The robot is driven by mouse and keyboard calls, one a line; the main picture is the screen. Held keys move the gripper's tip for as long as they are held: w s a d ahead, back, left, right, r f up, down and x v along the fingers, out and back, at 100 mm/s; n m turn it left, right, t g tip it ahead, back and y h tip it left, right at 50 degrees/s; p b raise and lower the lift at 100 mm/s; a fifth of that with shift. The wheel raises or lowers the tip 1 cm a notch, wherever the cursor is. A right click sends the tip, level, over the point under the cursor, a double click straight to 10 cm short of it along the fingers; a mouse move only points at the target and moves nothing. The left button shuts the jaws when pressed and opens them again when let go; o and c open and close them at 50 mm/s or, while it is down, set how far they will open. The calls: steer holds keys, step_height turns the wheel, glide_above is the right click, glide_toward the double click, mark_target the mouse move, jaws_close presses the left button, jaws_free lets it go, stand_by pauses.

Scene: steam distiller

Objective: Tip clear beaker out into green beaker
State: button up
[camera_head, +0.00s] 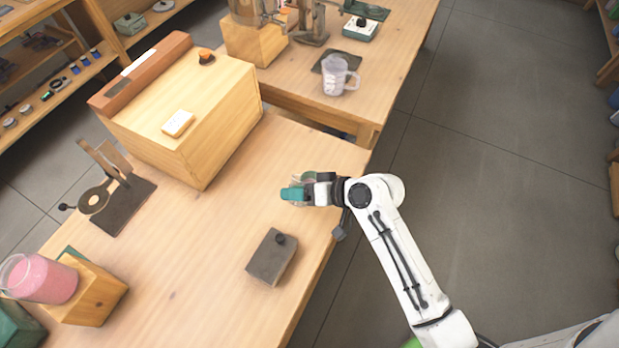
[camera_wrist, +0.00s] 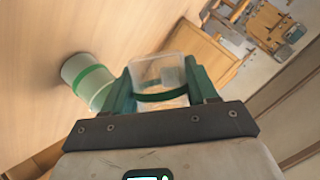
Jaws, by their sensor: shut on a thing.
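My gripper (camera_wrist: 162,88) is shut on the clear beaker (camera_wrist: 158,70) in the wrist view, with a green finger on each side of it. The beaker looks see-through with a dark green band across it; I cannot tell how far it is tilted. The green beaker (camera_wrist: 88,82), pale with a bright green band, stands on the wooden table just left of the left finger. In the head view my gripper (camera_head: 296,191) is over the table's right side; its teal fingers and wrist hide most of the held beaker, and green shows just behind them.
A large wooden box (camera_head: 215,125) stands behind on the table (camera_head: 195,285). A dark block (camera_head: 268,262) lies in front of my gripper. A ring stand (camera_head: 125,205) and pink-filled vessel (camera_head: 50,278) are at left. A clear jug (camera_head: 335,78) stands on the far table.

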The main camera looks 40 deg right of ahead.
steer(key=shift+n+t+h, duration=0.5)
steer(key=shift+n+h, duration=0.4)
steer(key=f+b, duration=0.1)
steer(key=a+f+b, duration=0.1)
steer(key=f+b, duration=0.2)
steer(key=f, duration=0.1)
steer(key=shift+s+a+b, duration=0.3)
steer(key=shift+s+b, duration=0.1)
steer(key=shift+s+a+f+n+h, duration=0.15)
steer(key=shift+s+a+n+h, duration=0.1)
steer(key=shift+a+n+h, duration=0.25)
steer(key=r, duration=0.1)
steer(key=r+p, duration=0.1)
steer(key=a+r+n+t+h+p, duration=0.1)
steer(key=shift+s+a, duration=0.1)
steer(key=shift+s, duration=0.2)
steer(key=shift+s+a+r+n+t+h+p, duration=0.1)
steer(key=shift+a+r+n+t+h+p, duration=0.2)
steer(key=shift+r, duration=0.2)
steer(key=shift+s+a+r+n+t+h+p, duration=0.1)
steer(key=shift+a+r+n+t+h, duration=0.1)
steer(key=shift+r+n, duration=0.25)
steer(key=shift+r, duration=0.1)
